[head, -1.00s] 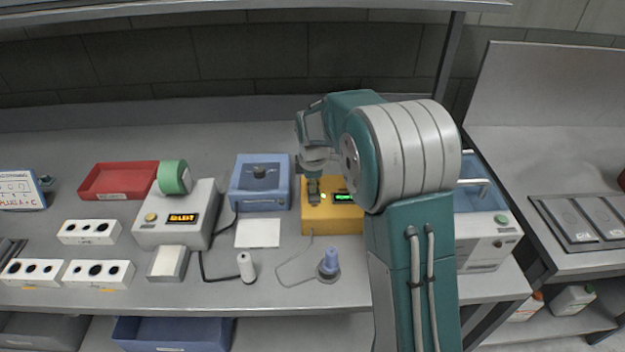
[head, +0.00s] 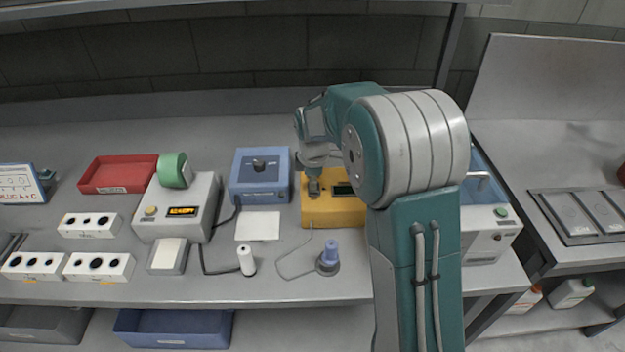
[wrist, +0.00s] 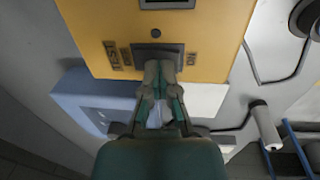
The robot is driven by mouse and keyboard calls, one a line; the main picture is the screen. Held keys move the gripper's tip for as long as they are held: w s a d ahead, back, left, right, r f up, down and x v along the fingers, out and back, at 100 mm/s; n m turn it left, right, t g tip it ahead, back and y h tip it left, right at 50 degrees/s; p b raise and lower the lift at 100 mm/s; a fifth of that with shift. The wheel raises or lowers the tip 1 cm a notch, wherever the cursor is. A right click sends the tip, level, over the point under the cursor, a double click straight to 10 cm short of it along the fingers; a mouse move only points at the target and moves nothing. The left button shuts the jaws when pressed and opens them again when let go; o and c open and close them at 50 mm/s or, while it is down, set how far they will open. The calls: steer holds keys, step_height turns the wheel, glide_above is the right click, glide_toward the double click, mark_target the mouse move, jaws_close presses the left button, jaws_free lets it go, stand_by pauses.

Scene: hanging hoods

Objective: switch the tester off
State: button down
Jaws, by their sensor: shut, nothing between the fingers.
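The tester is a yellow box (head: 335,213) on the bench, right of the blue box. Its display (head: 343,189) is dark. In the wrist view the yellow panel (wrist: 200,22) fills the top, with a dark rectangular switch (wrist: 158,49), small labels beside it and a dark window above. My gripper (wrist: 160,66) is shut and empty, its fingertips at the switch and covering part of it; contact cannot be told. In the head view my gripper (head: 314,188) is over the left part of the tester, and my arm hides the tester's right side.
A blue box with a knob (head: 259,189) stands close on the left. A grey unit (head: 172,228) with a lit orange display and green roll is further left. A corded blue-topped piece (head: 328,258) stands in front. A grey-blue machine (head: 490,245) is on the right.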

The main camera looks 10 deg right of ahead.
mark_target(313, 192)
step_height(313, 192, up, 12)
steer(key=s, duration=0.1)
steer(key=shift+s+a, duration=0.15)
steer(key=shift+a, duration=0.05)
stand_by(0.4)
steer(key=shift+f, duration=0.1)
steer(key=s+r+m+t, duration=0.1)
steer(key=s+r+m, duration=0.25)
steer(key=s, duration=0.35)
steer(key=s+r+m+t, duration=0.1)
steer(key=s+r+m, duration=0.25)
steer(key=s, duration=0.45)
steer(key=s+f+m+t, duration=0.2)
steer(key=s+m, duration=0.6)
steer(key=s, duration=0.6)
steer(key=shift+s+d+f+m, duration=0.15)
steer(key=shift+d+f+m, duration=0.3)
steer(key=shift+f, duration=0.25)
